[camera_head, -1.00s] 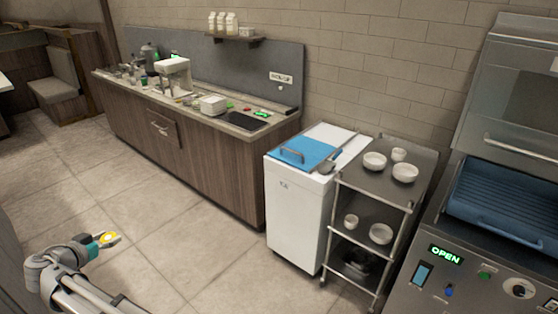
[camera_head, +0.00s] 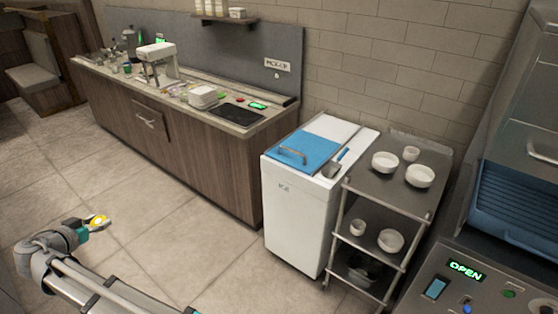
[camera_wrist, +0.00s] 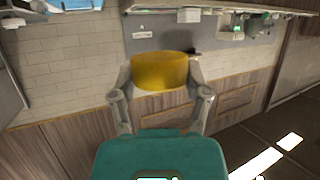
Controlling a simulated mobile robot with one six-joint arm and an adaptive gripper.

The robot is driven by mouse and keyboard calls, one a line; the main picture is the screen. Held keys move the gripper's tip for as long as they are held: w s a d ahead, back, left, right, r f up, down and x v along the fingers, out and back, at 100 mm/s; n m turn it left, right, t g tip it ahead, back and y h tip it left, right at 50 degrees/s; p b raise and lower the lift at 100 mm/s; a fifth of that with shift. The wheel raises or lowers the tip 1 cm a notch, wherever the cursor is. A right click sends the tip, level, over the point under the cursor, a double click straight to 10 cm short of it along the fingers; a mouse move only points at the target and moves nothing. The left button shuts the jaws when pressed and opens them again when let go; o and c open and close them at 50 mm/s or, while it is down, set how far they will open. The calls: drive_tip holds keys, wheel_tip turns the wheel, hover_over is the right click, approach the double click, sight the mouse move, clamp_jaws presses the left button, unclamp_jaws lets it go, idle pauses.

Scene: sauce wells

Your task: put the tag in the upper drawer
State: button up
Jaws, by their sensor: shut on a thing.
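My gripper (camera_head: 88,222) is at the lower left of the head view, out over the floor and well apart from the counter. It is shut on a small yellow piece (camera_head: 98,221), which appears to be the tag. In the wrist view the yellow piece (camera_wrist: 160,71) sits between the two fingers. Its far side is hidden. A drawer front with a handle (camera_head: 150,121) shows in the wooden counter (camera_head: 195,150) in the head view. It looks closed; I cannot tell whether it is the upper drawer.
A white ice bin (camera_head: 290,220) with a blue lid stands right of the counter. Beside it is a metal cart (camera_head: 390,225) with white bowls. A machine with an OPEN display (camera_head: 467,270) is at the right. The tiled floor before the counter is clear.

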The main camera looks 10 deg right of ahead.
drive_tip(key=shift+w+d, duration=0.1)
drive_tip(key=shift+w, duration=0.25)
drive_tip(key=shift+w, duration=0.1)
drive_tip(key=shift+w+d, duration=0.3)
drive_tip(key=shift+d, duration=0.2)
drive_tip(key=w+d+m+g+h, duration=0.1)
drive_tip(key=w+d, duration=0.5)
drive_tip(key=d, duration=0.7)
drive_tip(key=w+d+m+g+h, duration=0.15)
drive_tip(key=w+d, duration=0.35)
drive_tip(key=d, duration=0.7)
drive_tip(key=w+d+m+h, duration=0.2)
drive_tip(key=w+d, duration=0.4)
drive_tip(key=d, duration=0.7)
drive_tip(key=s+d+m+g+h, duration=0.1)
drive_tip(key=s+d+g, duration=0.1)
drive_tip(key=d, duration=1.8)
drive_tip(key=s+d+f+m+g+h+b, duration=0.1)
drive_tip(key=s+d, duration=0.4)
drive_tip(key=d, duration=1.5)
drive_tip(key=shift+d+f+m+g, duration=0.25)
drive_tip(key=shift+m+g, duration=0.1)
drive_tip(key=shift+m, duration=0.4)
drive_tip(key=shift+w+h+b, duration=0.1)
drive_tip(key=shift+h+b, duration=0.15)
drive_tip(key=shift+b, duration=0.05)
